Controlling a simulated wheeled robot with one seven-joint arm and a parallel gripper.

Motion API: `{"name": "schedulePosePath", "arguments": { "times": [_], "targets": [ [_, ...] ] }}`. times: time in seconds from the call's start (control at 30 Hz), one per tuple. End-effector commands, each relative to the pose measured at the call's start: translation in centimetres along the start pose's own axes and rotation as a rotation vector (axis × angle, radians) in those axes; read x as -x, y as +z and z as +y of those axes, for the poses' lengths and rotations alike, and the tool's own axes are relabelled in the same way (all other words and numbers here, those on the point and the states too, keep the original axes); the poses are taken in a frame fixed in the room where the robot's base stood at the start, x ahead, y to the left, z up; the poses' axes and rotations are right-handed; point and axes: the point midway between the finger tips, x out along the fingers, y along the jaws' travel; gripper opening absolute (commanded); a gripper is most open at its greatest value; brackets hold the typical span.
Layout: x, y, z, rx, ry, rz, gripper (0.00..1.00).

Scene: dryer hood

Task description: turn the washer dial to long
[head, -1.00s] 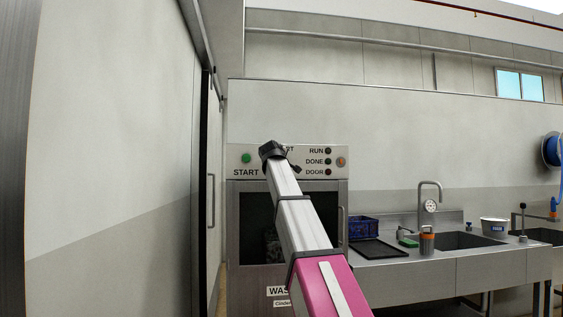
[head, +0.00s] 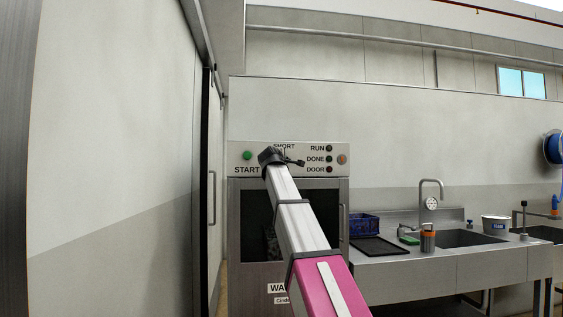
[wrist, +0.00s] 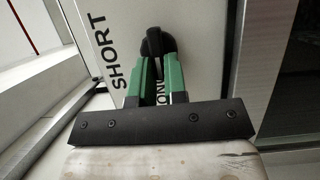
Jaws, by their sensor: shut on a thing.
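The washer (head: 238,212) stands ahead with its control panel (head: 236,158) on top. The black dial (wrist: 155,38) shows in the wrist view at the tips of my gripper (wrist: 154,62). The green fingers are shut on the dial. The word SHORT is readable left of the fingers; the fingers partly cover another label, of which "ON" shows. In the head view my gripper (head: 272,156) is at the panel and my arm hides the dial. Which label the dial points at cannot be told.
A green START button (head: 247,156) is at the panel's left. Dark lamps for RUN, DONE and DOOR and a round button (head: 342,159) are at its right. The washer door handle (head: 341,215) is below. A sink counter (head: 490,268) stands at right, a wall close at left.

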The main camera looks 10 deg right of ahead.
Motion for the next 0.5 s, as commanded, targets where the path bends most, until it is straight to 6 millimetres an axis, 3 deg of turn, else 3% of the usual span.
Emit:
{"name": "schedulePosePath", "arguments": {
  "times": [0.17, 0.2, 0.27, 0.5],
  "targets": [
    [-0.13, 0.0, -0.01, 0.004, -0.001, -0.001, 0.0],
    [-0.13, 0.0, -0.01, 0.004, -0.001, -0.001, 0.19],
    [-0.13, 0.0, -0.01, 0.004, -0.001, -0.001, 0.38],
    [-0.06, 0.0, 0.0, 0.002, -0.001, -0.001, 0.38]
  ]
}}
